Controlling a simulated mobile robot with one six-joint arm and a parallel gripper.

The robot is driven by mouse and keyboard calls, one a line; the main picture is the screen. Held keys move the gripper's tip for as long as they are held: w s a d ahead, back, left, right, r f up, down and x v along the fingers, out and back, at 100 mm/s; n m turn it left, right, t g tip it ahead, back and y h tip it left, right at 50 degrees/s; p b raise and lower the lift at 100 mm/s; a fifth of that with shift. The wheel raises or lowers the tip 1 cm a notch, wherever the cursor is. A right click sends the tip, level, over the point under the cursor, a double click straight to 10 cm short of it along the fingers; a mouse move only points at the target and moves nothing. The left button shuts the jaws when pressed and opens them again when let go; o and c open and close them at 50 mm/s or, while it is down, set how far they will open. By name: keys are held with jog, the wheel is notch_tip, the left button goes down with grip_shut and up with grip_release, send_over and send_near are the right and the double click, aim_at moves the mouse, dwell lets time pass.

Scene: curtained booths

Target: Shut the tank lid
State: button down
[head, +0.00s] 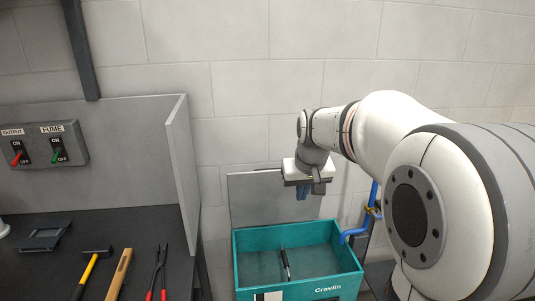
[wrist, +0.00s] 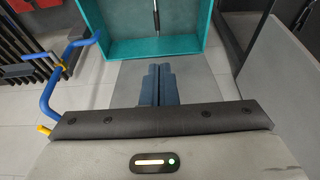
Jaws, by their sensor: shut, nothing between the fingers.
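The teal tank (head: 348,282), marked "Cravlin", stands open on the floor in the head view. Its grey flat lid (head: 255,200) stands raised at the tank's back edge. In the wrist view the tank (wrist: 120,47) is at the top, with the grey lid (wrist: 205,88) below it, behind my fingers. My gripper (head: 303,193) hangs in front of or above the lid's right part in the head view. Its blue-grey fingers (wrist: 157,72) are together and empty. I cannot tell whether they touch the lid.
A dark rod (head: 286,265) shows inside the tank. A blue pipe (head: 357,231) runs beside its right side. A grey partition (head: 182,165) and a dark bench (head: 135,235) with hand tools are to the left. A switch box (head: 45,146) is above the bench.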

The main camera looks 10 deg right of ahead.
jog(key=w+d+t+p, duration=0.1)
jog(key=w+d+p, duration=0.2)
jog(key=w, duration=1.2)
jog(key=w+d+t+p, duration=0.1)
jog(key=w+d+p, duration=0.25)
jog(key=w, duration=1.15)
jog(key=p+x, duration=0.1)
jog(key=x, duration=0.2)
jog(key=p+x, duration=0.1)
jog(key=x, duration=0.2)
jog(key=p+x, duration=0.1)
jog(key=x, duration=0.2)
jog(key=shift+w+a+f, duration=0.15)
jog(key=shift+a+f, duration=0.15)
jog(key=shift+a, duration=0.1)
jog(key=shift+s+f+p, duration=0.25)
jog(key=shift+s+p, duration=0.2)
jog(key=shift+s, duration=0.5)
jog(key=shift+s+f+p, duration=0.25)
jog(key=shift+s+p, duration=0.15)
jog(key=shift+s, duration=0.6)
